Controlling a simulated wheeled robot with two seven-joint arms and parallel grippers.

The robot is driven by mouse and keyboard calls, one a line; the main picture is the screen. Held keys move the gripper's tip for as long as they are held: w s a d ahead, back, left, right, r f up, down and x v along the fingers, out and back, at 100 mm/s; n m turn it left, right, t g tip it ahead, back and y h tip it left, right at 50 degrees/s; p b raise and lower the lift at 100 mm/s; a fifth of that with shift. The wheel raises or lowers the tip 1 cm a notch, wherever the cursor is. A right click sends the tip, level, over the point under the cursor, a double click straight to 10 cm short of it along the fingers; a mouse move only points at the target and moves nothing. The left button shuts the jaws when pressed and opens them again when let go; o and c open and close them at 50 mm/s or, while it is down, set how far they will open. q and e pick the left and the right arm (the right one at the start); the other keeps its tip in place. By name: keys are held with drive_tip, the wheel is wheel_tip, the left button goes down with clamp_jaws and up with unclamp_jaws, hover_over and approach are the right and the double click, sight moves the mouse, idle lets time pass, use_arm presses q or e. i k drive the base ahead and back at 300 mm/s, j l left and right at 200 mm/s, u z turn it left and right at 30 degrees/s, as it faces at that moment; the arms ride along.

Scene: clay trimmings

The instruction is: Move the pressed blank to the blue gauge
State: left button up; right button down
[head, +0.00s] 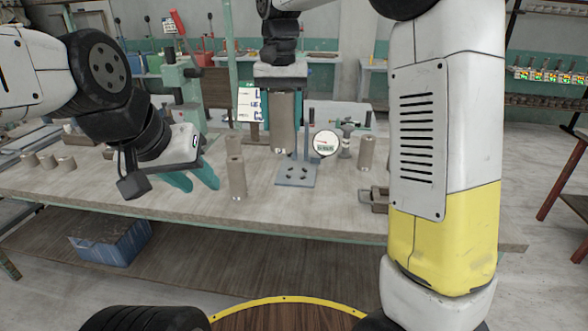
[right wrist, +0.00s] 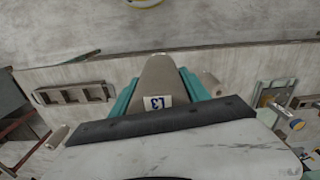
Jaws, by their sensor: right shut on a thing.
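My right gripper (right wrist: 160,85) is shut on a grey-brown blank with an "L3" label (right wrist: 157,101), held between its teal fingers. In the head view this blank (head: 285,122) hangs upright below my right wrist, seemingly behind the gauge; its clearance from the table is hard to judge. The blue-grey gauge (head: 296,173) has a flat base plate, an upright post and a round white dial (head: 325,143). A similar stand (right wrist: 274,95) shows at the right of the wrist view. My left gripper (head: 193,178) is open and empty over the table, left of the gauge.
An upright brown cylinder (head: 236,178) stands just left of the gauge, another (head: 366,152) to its right. Several short cylinders (head: 47,162) sit at the table's left. A green machine (head: 181,90) stands behind. A blue crate (head: 112,243) is below the table.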

sight(296, 174)
drive_tip(key=i+l, duration=0.15)
drive_tip(key=i, duration=0.35)
drive_tip(key=i+l, duration=0.15)
drive_tip(key=i, duration=0.35)
